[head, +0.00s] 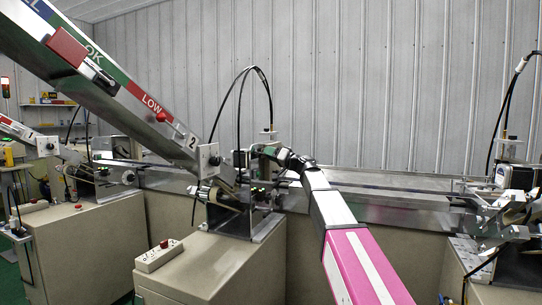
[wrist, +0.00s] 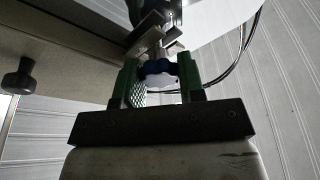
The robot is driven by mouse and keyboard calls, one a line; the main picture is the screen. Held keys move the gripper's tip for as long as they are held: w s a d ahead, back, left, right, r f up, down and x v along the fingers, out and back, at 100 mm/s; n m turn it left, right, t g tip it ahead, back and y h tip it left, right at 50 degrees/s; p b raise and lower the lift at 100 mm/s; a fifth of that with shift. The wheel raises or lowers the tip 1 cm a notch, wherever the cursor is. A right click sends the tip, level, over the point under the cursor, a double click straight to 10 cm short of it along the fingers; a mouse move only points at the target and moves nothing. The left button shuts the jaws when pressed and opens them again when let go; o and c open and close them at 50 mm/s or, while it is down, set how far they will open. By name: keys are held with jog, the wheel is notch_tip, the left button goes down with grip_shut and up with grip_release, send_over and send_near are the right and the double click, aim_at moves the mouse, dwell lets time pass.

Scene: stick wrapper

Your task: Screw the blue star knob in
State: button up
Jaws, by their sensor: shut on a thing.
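The blue star knob (wrist: 158,68) shows in the wrist view, between the two green-backed fingers of my gripper (wrist: 160,80). The fingers are closed on its sides. A metal shaft or bracket (wrist: 152,35) stands just beyond the knob, and the knob appears to be at it; how deep its thread sits is hidden. In the head view my gripper (head: 268,150) is small and dark at the machine marked 2, at the end of my pink and white arm. The knob cannot be made out there.
A black knob (wrist: 20,78) sticks out at the left in the wrist view. The sloped chute (head: 120,95) rises to the upper left. A beige cabinet (head: 215,265) carries a control box (head: 158,256) with a red button. Black cables loop above the machine. Another machine (head: 500,215) stands at the right.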

jog(key=shift+w+a+r, duration=0.1)
jog(key=shift+w+a, duration=0.1)
jog(key=shift+a, duration=0.15)
dwell(1.1)
jog(key=m, duration=0.2)
jog(key=shift+m, duration=0.4)
jog(key=shift+c, duration=1.1)
jog(key=m+h, duration=0.1)
jog(key=m, duration=0.1)
jog(key=shift+a+m, duration=0.1)
jog(key=shift+m, duration=0.3)
grip_shut()
jog(key=m+h, duration=0.1)
jog(key=m, duration=0.2)
jog(key=shift+a+m+h, duration=0.1)
jog(key=shift+m+h, duration=0.2)
jog(key=m+h, duration=0.1)
jog(key=m, duration=0.4)
jog(key=shift+g, duration=0.3)
jog(key=m+g, duration=0.1)
jog(key=m, duration=0.3)
jog(key=shift+s+h, duration=0.1)
jog(key=shift+h, duration=0.2)
jog(key=m, duration=0.1)
jog(key=m+g, duration=0.1)
jog(key=m, duration=0.2)
jog(key=shift+d+f+g, duration=0.25)
jog(key=shift+d+g, duration=0.05)
